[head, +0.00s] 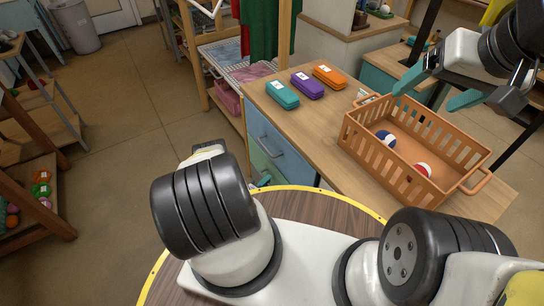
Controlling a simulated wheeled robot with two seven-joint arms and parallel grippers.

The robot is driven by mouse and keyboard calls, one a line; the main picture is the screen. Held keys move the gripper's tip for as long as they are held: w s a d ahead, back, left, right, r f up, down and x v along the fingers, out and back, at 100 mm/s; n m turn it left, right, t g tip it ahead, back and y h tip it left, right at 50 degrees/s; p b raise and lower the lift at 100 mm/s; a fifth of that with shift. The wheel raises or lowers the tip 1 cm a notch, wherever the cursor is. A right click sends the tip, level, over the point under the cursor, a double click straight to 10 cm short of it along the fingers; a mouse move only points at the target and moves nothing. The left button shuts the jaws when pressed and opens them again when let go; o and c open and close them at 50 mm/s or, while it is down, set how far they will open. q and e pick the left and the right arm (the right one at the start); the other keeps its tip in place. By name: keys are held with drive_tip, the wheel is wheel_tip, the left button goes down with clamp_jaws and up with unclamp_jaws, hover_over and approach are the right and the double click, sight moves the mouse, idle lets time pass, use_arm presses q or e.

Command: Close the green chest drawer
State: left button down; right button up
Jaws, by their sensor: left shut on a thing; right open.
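The chest of drawers under the wooden worktop has a blue drawer (281,143) on top and a green drawer (261,161) below it. Most of the green drawer is hidden by my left arm and the round wooden surface, so how far it stands out is hard to tell. My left gripper (263,181) is low at the green drawer's front, shut on what seems to be its handle; the grip itself is mostly hidden. My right gripper (437,90) is open and empty, with its teal fingers spread above the orange basket.
On the worktop (325,125) lie teal (282,94), purple (307,85) and orange (329,77) cases. The slatted orange basket (385,170) holds balls. A wooden rack with cloths (251,72) stands behind. Open floor (120,130) lies to the left.

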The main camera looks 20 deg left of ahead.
use_arm(q)
drive_tip(key=shift+w+d, duration=0.1)
drive_tip(key=shift+w, duration=0.05)
drive_tip(key=c, duration=1.5)
unclamp_jaws()
drive_tip(key=shift+o, duration=0.2)
drive_tip(key=v, duration=0.7)
drive_tip(key=shift+s, duration=0.35)
drive_tip(key=shift+s+r, duration=0.1)
